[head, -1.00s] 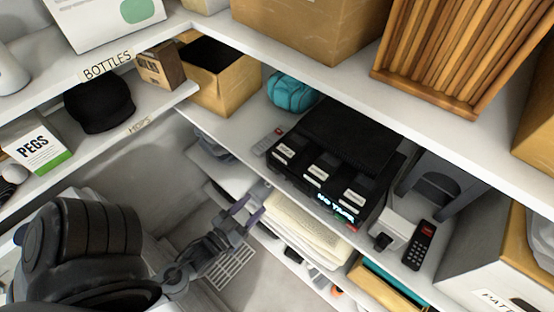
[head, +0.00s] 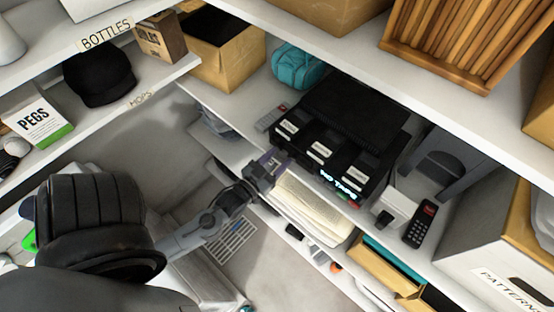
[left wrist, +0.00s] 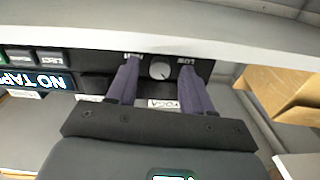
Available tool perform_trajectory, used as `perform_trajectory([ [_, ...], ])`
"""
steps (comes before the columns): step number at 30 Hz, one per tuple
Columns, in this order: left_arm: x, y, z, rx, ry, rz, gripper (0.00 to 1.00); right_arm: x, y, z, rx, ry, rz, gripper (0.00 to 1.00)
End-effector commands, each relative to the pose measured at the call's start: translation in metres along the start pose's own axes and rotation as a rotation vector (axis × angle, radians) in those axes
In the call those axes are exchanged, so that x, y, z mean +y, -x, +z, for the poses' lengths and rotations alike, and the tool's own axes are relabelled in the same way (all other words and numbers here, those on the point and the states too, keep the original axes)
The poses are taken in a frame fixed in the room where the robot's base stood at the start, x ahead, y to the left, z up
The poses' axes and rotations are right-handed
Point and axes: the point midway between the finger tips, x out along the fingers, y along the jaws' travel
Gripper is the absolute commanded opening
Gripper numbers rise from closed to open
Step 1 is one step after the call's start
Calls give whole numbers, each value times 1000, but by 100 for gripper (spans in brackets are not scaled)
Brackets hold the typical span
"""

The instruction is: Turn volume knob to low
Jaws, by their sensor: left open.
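The black tape player (head: 345,125) sits on the middle shelf with several cassettes on its front part. Its lit "NO TAPE" display (head: 338,184) is at the front, and the display (left wrist: 35,81) shows upside down in the left wrist view. The round grey volume knob (left wrist: 160,71) is on the player's front, with a "LOW" label beside it at the right. My left gripper (head: 272,162) is open at the player's left front end. In the left wrist view its two purple fingers (left wrist: 159,68) stand apart on either side of the knob. The head view does not show the knob. My right gripper is out of view.
A shelf edge (left wrist: 200,42) runs close by the fingertips in the wrist view. Papers (head: 310,205) lie on the shelf below. Open floor is at the front.

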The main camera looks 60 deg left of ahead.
Motion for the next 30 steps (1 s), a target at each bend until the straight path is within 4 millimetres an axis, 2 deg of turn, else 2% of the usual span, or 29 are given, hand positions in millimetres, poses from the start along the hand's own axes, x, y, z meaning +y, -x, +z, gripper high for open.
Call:
perform_trajectory([
  [7, 0, 0, 0, 0, 0, 0, 51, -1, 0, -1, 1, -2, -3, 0],
  [17, 0, 0, 0, 0, 0, 0, 0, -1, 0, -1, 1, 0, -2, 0],
  [22, 0, 0, -2, 0, 32, -1, 0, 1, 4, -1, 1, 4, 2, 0],
  [30, 0, -1, -1, -1, 236, -1, 0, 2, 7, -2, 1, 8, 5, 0],
])
